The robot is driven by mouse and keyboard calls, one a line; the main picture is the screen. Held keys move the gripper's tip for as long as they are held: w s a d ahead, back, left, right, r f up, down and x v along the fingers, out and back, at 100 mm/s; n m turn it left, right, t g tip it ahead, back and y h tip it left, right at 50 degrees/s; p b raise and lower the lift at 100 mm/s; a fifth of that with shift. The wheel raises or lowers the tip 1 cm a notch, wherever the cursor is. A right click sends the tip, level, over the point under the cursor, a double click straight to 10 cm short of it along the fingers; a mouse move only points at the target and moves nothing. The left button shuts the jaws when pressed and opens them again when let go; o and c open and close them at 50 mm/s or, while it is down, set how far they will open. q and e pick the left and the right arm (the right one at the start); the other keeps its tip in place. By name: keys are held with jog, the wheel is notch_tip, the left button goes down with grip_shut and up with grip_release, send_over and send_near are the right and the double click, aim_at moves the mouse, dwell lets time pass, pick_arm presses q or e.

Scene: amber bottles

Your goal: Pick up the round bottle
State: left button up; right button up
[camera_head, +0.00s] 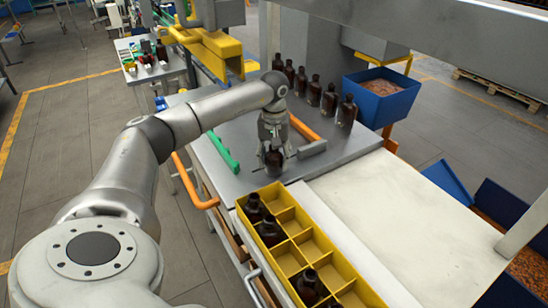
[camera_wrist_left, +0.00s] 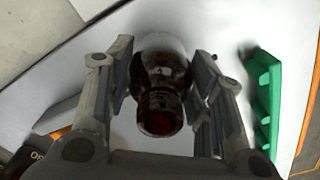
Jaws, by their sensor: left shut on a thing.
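My left gripper (camera_head: 273,138) comes down over the grey metal table (camera_head: 238,136) in the head view. It is shut on a round amber bottle (camera_head: 273,158), whose dark body shows below the fingers. In the left wrist view the same bottle (camera_wrist_left: 160,92) stands between the two fingers of the left gripper (camera_wrist_left: 162,100), with its neck toward the camera. I cannot tell whether its base touches the table. My right gripper is not in view.
A yellow divided crate (camera_head: 290,262) in front holds several amber bottles, with some empty compartments. More amber bottles (camera_head: 313,91) stand in a row at the table's back. A green rail (camera_head: 224,152) and orange handle (camera_head: 304,128) flank the gripper. A blue bin (camera_head: 382,98) stands behind right.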

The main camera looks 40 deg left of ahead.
pick_arm(q)
jog(key=shift+r, duration=0.15)
jog(key=shift+w+r+b, duration=0.1)
jog(key=shift+r+b, duration=0.5)
jog(key=shift+b, duration=0.1)
jog(key=s+d+r+b, duration=0.4)
jog(key=s+d+r, duration=0.2)
jog(key=s+r, duration=0.5)
jog(key=shift+s+d+r, duration=0.25)
jog(key=shift+s+d, duration=0.1)
jog(key=shift+s, duration=0.35)
jog(key=shift+d, duration=0.1)
